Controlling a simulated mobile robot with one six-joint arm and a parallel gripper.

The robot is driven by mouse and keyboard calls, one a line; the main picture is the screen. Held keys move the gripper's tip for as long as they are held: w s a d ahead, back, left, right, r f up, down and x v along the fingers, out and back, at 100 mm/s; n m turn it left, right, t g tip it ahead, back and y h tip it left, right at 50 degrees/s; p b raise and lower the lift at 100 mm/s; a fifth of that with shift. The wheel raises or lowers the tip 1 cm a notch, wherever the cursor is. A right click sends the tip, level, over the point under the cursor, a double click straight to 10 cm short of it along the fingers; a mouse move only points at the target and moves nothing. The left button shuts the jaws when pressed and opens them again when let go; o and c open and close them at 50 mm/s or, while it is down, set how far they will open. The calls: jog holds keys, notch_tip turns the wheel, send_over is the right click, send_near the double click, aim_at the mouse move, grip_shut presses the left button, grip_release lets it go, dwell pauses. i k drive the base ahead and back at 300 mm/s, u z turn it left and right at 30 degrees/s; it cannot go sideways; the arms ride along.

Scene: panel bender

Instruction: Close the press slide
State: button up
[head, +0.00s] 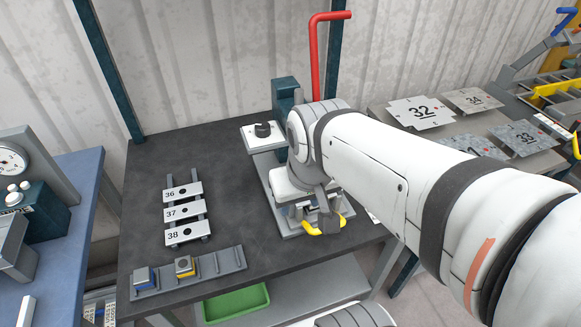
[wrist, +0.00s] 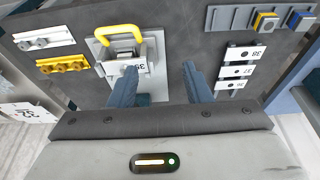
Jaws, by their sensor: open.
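The press slide (wrist: 112,50) is a light grey plate with a yellow handle (wrist: 118,36), near the top left of the wrist view. A small white plate marked 35 (wrist: 140,67) lies on it. In the head view the yellow handle (head: 325,225) shows at the front of the press, below my arm, which hides much of the slide. The red lever (head: 316,60) stands up behind. My gripper (wrist: 160,70) is open and empty. Its left finger overlaps the slide and plate in the picture; its right finger is over the dark table. I cannot tell whether it touches anything.
Plates 36, 37 and 38 (head: 184,213) lie on a rack to the left on the dark table (head: 140,190). A grey rail (head: 225,262) holds blue and yellow blocks at the front edge. Another table (head: 440,135) with numbered plates stands at right. A green tray (head: 236,303) sits below.

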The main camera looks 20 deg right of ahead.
aim_at(300, 217)
jog(key=z, duration=0.55)
jog(key=k, duration=1.65)
jog(key=u, duration=0.45)
jog(key=i, duration=1)
